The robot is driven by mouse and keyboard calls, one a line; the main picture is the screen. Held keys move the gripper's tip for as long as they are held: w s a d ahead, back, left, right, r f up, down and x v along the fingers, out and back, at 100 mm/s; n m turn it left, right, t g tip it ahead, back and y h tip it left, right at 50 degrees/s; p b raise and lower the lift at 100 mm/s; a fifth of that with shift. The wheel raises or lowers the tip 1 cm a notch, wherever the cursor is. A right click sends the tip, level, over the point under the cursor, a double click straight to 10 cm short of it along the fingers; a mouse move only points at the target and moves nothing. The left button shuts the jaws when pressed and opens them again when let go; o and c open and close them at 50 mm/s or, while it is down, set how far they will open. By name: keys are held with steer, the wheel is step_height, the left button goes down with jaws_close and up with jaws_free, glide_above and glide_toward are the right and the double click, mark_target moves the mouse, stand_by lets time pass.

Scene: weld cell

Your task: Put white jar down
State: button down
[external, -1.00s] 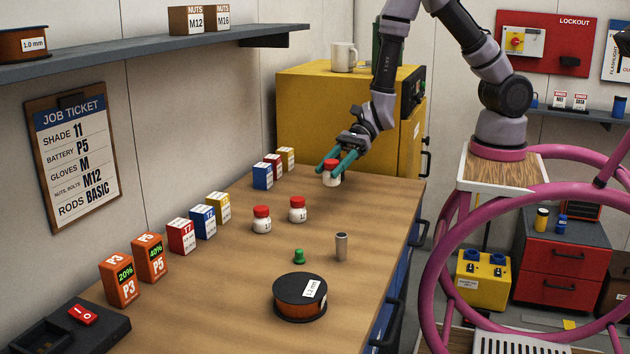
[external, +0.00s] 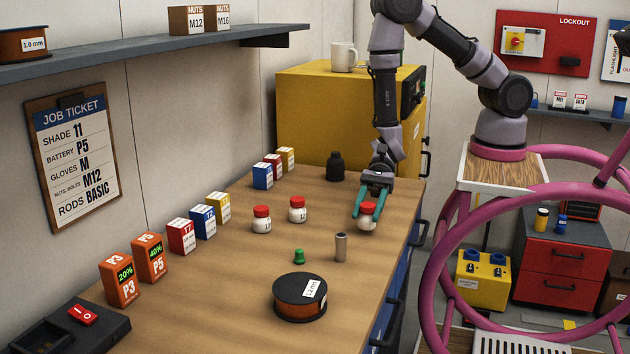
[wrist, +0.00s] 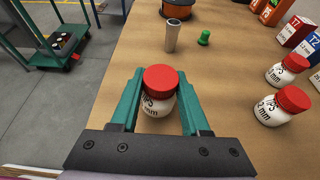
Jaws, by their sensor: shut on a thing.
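The white jar (external: 367,222) with a red lid is between the green fingers of my gripper (external: 370,207), near the right edge of the workbench (external: 230,290). In the wrist view the jar (wrist: 158,103) is upright between the fingers, its label partly seen, and my gripper (wrist: 160,105) is shut on it. The jar is low over or touching the bench; I cannot tell which.
Two similar red-lidded jars (external: 262,220) (external: 297,210) stand to the left. A metal cylinder (external: 341,247), a green knob-like piece (external: 299,257) and a wire spool (external: 300,297) stand nearer the camera. A dark bottle (external: 336,167) stands behind. Bare bench lies around the held jar.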

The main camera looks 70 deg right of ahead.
steer(key=shift+f, duration=0.6)
steer(key=shift+c, duration=1.9)
jaws_free()
steer(key=shift+f, duration=0.15)
